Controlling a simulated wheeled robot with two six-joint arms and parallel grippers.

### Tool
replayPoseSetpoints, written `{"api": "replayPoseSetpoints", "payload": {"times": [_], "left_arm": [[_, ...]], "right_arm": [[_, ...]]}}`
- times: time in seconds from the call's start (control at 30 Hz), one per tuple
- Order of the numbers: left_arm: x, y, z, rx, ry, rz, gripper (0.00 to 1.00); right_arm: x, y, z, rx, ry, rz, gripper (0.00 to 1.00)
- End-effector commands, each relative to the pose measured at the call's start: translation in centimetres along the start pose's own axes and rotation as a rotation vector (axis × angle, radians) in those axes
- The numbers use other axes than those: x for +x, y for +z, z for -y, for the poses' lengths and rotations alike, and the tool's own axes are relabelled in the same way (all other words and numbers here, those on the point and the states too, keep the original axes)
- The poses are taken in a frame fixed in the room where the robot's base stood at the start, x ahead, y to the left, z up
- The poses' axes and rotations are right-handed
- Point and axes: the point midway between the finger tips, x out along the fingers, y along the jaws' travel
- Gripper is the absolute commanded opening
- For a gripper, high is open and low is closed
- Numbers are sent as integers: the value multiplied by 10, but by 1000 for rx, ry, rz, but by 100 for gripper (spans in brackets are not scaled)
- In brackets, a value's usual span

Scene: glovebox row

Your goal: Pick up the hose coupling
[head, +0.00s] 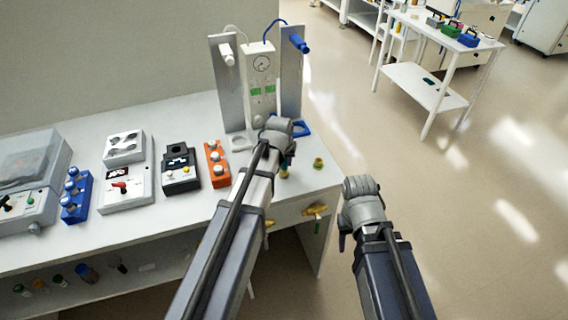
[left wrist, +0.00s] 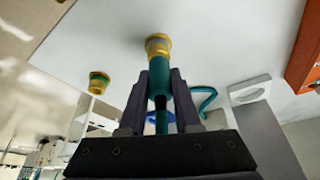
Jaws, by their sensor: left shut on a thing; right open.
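The hose coupling (left wrist: 158,72) is a teal cylinder with a yellow brass-coloured end. In the left wrist view it sits between the dark fingers of my left gripper (left wrist: 160,88), which is shut on it. In the head view my left gripper (head: 289,157) is over the bench's right end, and the coupling's yellow end (head: 284,173) shows just below it. I cannot tell whether that end touches the bench. A thin teal curved piece (left wrist: 208,97) shows behind the fingers. My right gripper (head: 343,236) hangs beyond the bench edge, away from the coupling; its fingers are small in view.
A yellow-and-green fitting (head: 318,163) stands near the bench's (head: 240,198) right edge. An orange box (head: 217,165) and a black device (head: 180,168) are left of my left arm. A gauge stand (head: 261,85) with upright panels is behind. Open floor lies to the right.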

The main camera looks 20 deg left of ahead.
Motion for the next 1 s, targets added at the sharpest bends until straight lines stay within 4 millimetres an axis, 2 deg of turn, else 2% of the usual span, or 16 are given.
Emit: {"api": "replayPoseSetpoints", "payload": {"times": [0.37, 0.57, 0.77, 1.0], "left_arm": [[-1, 0, 0, 0, 0, 0, 0], [-10, -4, 0, 0, 0, -1, 0], [-32, -13, 0, 0, 0, -1, 0], [-67, -28, 0, 0, 0, 0, 0]], "right_arm": [[-1, 0, 0, 0, 0, 0, 50], [-11, 1, -1, 0, 0, 0, 50], [-34, 2, -3, 0, 0, 0, 50], [-72, 4, -7, -1, 0, 0, 50]]}}
